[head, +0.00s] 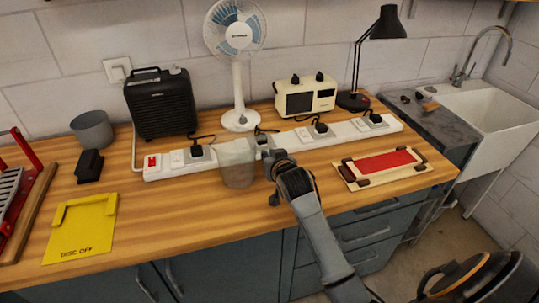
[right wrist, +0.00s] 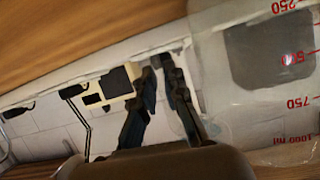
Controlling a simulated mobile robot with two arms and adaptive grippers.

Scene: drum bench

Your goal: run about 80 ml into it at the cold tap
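A clear measuring jug (head: 237,165) stands on the wooden bench in front of the white power strip. In the right wrist view the jug (right wrist: 265,120) is on the right, with red marks from 250 to 1000 ml; no water shows in it. My right gripper (head: 270,178) is just right of the jug, at its side. Its fingertips (right wrist: 160,65) are close together, but whether they are shut on part of the jug is unclear. The tap (head: 467,66) stands at the white sink (head: 497,108) on the far right. My left gripper is not in view.
The power strip (head: 346,131) with plugs lies behind the jug. A fan (head: 239,80), a cream device (head: 305,99) and a black lamp (head: 387,28) stand at the back. A framed red panel (head: 384,162) lies between gripper and sink. A yellow plate (head: 82,230) lies front left.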

